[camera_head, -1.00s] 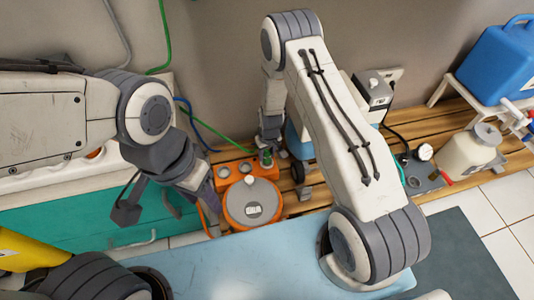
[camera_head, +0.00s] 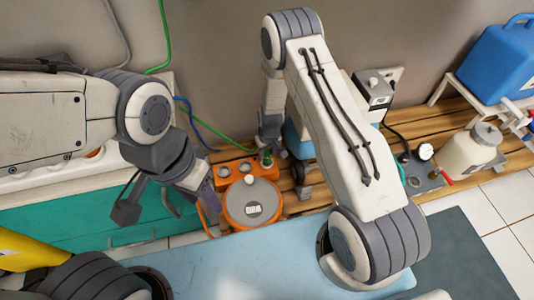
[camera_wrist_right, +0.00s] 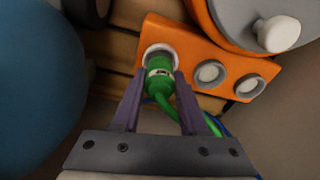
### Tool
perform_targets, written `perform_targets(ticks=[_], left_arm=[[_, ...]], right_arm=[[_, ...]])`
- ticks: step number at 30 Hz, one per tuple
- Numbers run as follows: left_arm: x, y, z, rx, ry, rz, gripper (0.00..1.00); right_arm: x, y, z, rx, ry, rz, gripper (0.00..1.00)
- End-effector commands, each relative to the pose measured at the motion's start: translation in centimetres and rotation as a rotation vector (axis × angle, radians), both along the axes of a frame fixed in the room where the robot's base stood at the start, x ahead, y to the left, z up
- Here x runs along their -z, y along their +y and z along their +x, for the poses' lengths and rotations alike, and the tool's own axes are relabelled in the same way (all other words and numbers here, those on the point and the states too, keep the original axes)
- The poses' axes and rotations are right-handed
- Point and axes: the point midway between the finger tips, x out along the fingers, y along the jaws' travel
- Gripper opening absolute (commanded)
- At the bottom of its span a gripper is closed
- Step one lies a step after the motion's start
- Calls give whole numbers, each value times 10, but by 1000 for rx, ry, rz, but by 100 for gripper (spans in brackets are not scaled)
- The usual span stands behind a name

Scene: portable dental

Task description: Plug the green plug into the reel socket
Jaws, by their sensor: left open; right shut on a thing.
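The green plug (camera_wrist_right: 159,82) is upright between the fingers of my right gripper (camera_wrist_right: 160,76), which is shut on it. Its lower end is at the white-rimmed end socket of the orange socket panel (camera_wrist_right: 200,48); how deep it sits is hard to tell. In the head view the plug (camera_head: 266,158) shows small at the panel's right end, below my right wrist. The orange reel (camera_head: 252,221) with its grey round top stands in front of the panel. My left gripper (camera_head: 208,204) is open and empty, close to the reel's left side.
Two other sockets (camera_wrist_right: 209,73) on the panel are empty. A green cable (camera_wrist_right: 188,110) runs from the plug between my fingers. A wooden slatted bench (camera_head: 305,203) bears the reel. A blue rounded thing (camera_wrist_right: 35,85) is close left in the wrist view. A pale blue surface (camera_head: 270,262) lies in front.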

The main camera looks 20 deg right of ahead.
Motion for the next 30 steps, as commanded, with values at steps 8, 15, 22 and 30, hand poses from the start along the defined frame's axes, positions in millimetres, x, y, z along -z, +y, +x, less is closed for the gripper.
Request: perform_targets(ticks=[8, 15, 22, 30], left_arm=[[2, 0, 0, 0, 0, 0, 50], [6, 0, 0, 0, 0, 0, 50], [10, 0, 0, 0, 0, 0, 50], [14, 0, 0, 0, 0, 0, 50]], right_arm=[[2, 0, 0, 0, 0, 0, 0], [6, 0, 0, 0, 0, 0, 0], [10, 0, 0, 0, 0, 0, 0], [15, 0, 0, 0, 0, 0, 0]])
